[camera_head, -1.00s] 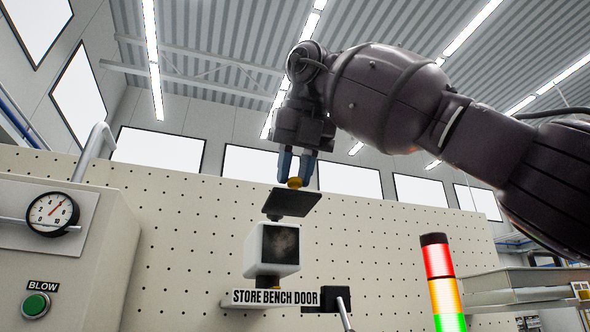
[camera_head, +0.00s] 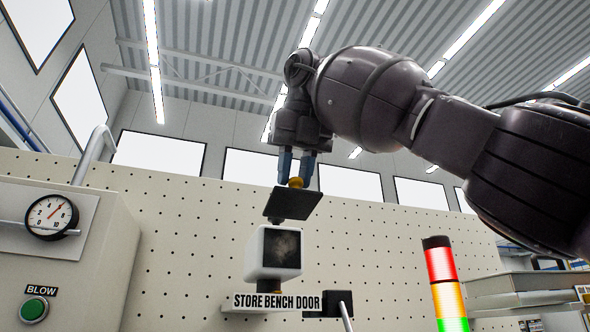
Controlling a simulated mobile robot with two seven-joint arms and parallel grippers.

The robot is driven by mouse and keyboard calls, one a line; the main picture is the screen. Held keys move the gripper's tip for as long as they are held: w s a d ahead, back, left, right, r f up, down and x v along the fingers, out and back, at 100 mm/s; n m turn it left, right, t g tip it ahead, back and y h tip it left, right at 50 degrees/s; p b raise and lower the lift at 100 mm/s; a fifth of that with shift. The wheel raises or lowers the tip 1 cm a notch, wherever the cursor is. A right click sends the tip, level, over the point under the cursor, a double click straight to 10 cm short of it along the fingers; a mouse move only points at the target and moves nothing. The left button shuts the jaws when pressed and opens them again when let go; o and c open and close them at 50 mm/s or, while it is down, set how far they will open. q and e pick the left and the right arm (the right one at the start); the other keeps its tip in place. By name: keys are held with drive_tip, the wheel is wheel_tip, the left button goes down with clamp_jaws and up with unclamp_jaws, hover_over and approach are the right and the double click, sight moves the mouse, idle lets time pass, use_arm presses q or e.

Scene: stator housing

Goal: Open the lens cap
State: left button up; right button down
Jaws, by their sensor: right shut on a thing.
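The lens cap (camera_head: 292,204) is a dark flat plate raised above a white box-shaped camera (camera_head: 258,250). The camera's dark square front (camera_head: 280,248) is uncovered, with a smudgy patch on it. A small yellow-orange knob (camera_head: 296,183) stands at the plate's upper edge. My right gripper (camera_head: 297,170) comes down from above, its blue fingers shut on the knob. A dark piece links the plate to the camera's top. My left gripper is not in view.
A sign reading "STORE BENCH DOOR" (camera_head: 276,301) is below the camera, with a black block (camera_head: 328,303) beside it. A pegboard wall (camera_head: 170,225) stands behind. A signal tower (camera_head: 444,280) is at right; a gauge (camera_head: 52,217) and green BLOW button (camera_head: 34,309) are at left.

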sight(299, 179)
drive_tip(key=shift+w+f, duration=0.1)
drive_tip(key=shift+f, duration=0.1)
drive_tip(key=c, duration=1.2)
unclamp_jaws()
drive_tip(key=shift+w+a, duration=0.1)
drive_tip(key=shift+o, duration=1.3)
drive_tip(key=shift+w, duration=0.25)
drive_tip(key=shift+s+r, duration=0.15)
drive_tip(key=shift+s, duration=0.2)
drive_tip(key=shift+r, duration=0.45)
drive_tip(key=shift+v, duration=0.9)
drive_tip(key=shift+s, duration=0.35)
drive_tip(key=shift+s+d+b, duration=0.3)
drive_tip(key=shift+s+b, duration=0.05)
drive_tip(key=shift+s, duration=0.25)
drive_tip(key=shift+s+d+b, duration=0.3)
drive_tip(key=shift+s+b, duration=0.05)
drive_tip(key=shift+s, duration=0.25)
use_arm(q)
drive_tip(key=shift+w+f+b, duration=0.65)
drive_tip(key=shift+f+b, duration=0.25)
drive_tip(key=shift+b, duration=0.15)
use_arm(e)
drive_tip(key=s+d, duration=0.2)
drive_tip(key=s, duration=0.6)
drive_tip(key=shift+s+d, duration=0.35)
